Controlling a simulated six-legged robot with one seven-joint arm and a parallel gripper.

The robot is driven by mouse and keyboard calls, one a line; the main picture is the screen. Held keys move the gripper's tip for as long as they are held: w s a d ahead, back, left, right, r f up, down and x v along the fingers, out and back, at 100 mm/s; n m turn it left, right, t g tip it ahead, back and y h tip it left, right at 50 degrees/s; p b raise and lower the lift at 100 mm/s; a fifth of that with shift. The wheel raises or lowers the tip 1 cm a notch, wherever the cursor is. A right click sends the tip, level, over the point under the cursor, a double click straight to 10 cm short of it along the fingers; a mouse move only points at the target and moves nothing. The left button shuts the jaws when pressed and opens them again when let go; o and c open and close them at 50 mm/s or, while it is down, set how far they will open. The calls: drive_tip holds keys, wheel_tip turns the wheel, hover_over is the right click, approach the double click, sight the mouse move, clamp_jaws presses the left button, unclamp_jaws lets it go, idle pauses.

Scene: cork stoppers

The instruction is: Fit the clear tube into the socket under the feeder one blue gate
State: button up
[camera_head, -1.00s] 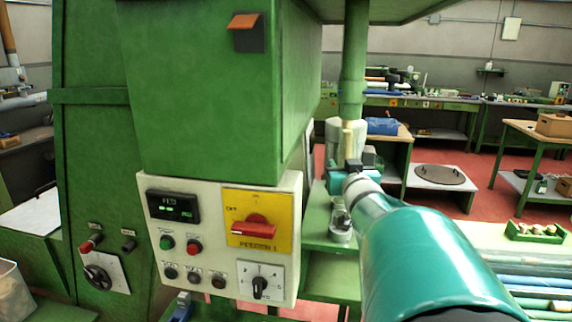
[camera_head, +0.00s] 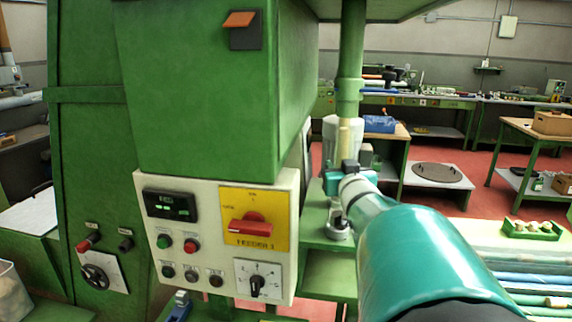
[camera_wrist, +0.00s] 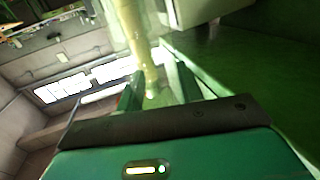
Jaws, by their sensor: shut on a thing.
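My gripper (camera_head: 345,168) is teal and reaches forward at the middle of the head view. Its fingers close on a pale yellowish, see-through tube (camera_head: 344,133), which stands about upright just below a green pipe (camera_head: 350,75). I cannot tell whether the tube and pipe touch. In the wrist view the tube (camera_wrist: 132,35) runs up from between the two fingers (camera_wrist: 157,88). The socket is not clearly seen. A small blue part (camera_head: 180,306) shows at the bottom left; I cannot tell whether it is the gate.
The green feeder housing (camera_head: 205,90) and its control panel (camera_head: 215,230), with a red switch, stand close on the left. A clear jar-like piece (camera_head: 338,226) is on the green shelf below my gripper. Pipes (camera_head: 535,280) lie at right, by a green tray (camera_head: 532,230).

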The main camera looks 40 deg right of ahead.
drive_tip(key=shift+f, duration=1.05)
idle(1.0)
drive_tip(key=o, duration=1.1)
drive_tip(key=shift+a, duration=0.1)
